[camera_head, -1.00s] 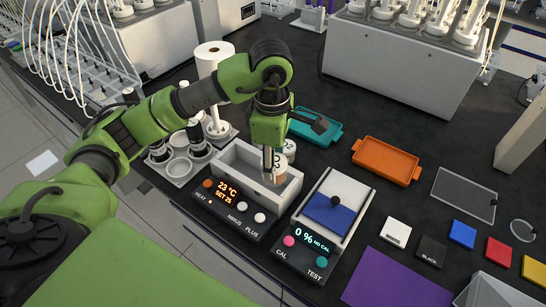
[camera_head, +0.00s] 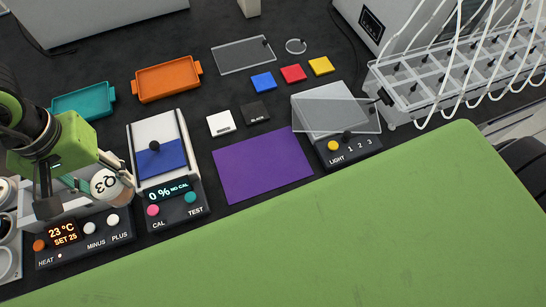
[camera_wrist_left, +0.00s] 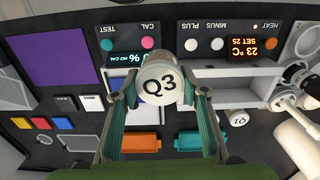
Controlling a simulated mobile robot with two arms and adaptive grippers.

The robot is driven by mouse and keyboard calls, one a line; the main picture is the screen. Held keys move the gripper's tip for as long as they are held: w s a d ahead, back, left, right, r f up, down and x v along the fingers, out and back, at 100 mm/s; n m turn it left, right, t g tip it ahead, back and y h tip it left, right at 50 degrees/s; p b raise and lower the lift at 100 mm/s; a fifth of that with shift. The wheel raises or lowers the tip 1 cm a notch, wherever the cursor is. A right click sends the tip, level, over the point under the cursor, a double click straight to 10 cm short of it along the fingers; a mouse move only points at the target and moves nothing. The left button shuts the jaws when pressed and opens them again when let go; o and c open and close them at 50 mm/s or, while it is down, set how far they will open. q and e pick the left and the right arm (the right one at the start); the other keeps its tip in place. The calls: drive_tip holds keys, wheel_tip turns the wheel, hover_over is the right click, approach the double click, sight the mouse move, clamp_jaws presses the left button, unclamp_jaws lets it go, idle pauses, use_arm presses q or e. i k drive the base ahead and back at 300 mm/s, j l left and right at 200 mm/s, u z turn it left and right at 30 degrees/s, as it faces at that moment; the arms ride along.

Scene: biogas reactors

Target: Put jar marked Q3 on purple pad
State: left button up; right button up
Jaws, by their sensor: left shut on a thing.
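My left gripper (camera_head: 92,178) is shut on the white-lidded jar marked Q3 (camera_head: 108,188). In the head view the jar shows over the right end of the grey heater box, and its label looks upside down. In the left wrist view the jar's lid (camera_wrist_left: 158,86) faces the camera between the two fingers (camera_wrist_left: 161,96). The purple pad (camera_head: 263,165) lies flat and bare on the dark bench, right of the jar and apart from it. It also shows in the left wrist view (camera_wrist_left: 46,55). My right gripper is out of view.
The heater (camera_head: 88,236) reads 23 °C. White and black tiles (camera_head: 220,123) lie behind the pad; a light box (camera_head: 345,150) stands right. A jar marked Q1 (camera_wrist_left: 238,118) shows in the wrist view.

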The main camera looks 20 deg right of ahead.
sight(272, 159)
drive_tip(key=j+z, duration=0.1)
drive_tip(key=z, duration=1.7)
drive_tip(key=k+j+z, duration=0.25)
drive_tip(key=k+z, duration=0.25)
drive_tip(key=k+j, duration=0.05)
drive_tip(key=k, duration=0.05)
